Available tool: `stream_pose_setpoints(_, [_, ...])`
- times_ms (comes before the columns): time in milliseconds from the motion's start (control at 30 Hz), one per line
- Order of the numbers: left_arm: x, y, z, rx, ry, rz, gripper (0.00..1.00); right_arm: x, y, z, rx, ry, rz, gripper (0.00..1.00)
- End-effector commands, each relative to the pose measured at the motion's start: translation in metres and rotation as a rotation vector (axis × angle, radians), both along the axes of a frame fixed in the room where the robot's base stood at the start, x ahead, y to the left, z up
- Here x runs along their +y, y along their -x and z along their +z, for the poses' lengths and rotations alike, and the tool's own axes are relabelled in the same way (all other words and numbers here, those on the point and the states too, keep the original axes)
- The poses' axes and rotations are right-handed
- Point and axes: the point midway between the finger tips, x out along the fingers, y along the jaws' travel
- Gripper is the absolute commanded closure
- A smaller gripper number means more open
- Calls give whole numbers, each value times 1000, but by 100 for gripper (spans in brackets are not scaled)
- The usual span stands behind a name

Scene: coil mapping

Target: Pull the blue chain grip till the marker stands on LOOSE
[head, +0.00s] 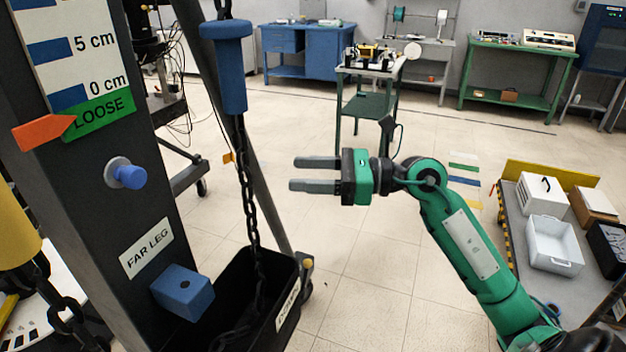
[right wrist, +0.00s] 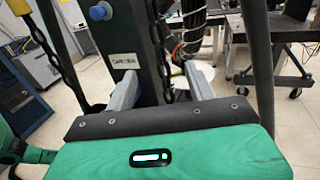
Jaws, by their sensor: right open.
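The blue chain grip (head: 232,75) hangs upright on a dark chain right of the dark post. The orange marker (head: 42,132) is at the scale's lower end, its tip over the left part of the green LOOSE band (head: 100,116), below the 0 cm mark. My right gripper (head: 292,174) is open and empty, right of the chain and lower than the blue grip, apart from both. In the right wrist view its spread fingers (right wrist: 160,90) point toward the post. I cannot make out the blue grip there. My left gripper is not in view.
A yellow chain grip (head: 16,225) hangs at the left edge. A blue knob (head: 128,175) and a blue block (head: 183,291) stick out from the post (head: 80,195). The chain runs into a black bin (head: 290,268). A cart with white trays (head: 553,243) stands right. Floor between is clear.

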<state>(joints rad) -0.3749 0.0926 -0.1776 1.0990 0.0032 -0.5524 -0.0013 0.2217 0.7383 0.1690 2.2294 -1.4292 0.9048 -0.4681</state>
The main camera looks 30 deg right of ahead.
Motion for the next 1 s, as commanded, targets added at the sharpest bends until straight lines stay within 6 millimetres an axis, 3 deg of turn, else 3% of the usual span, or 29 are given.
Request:
stream_pose_setpoints(733, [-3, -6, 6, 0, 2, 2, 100, -8, 3, -1, 9, -12, 0, 45])
stream_pose_setpoints(867, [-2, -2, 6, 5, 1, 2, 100, -19, -18, -14, 107, -146, -11, 45])
stream_pose_setpoints(967, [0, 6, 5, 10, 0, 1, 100, -39, -50, -44, 267, -367, -41, 45])
stream_pose_setpoints(1000, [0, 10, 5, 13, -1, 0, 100, -50, -65, -63, 347, -477, -62, 45])
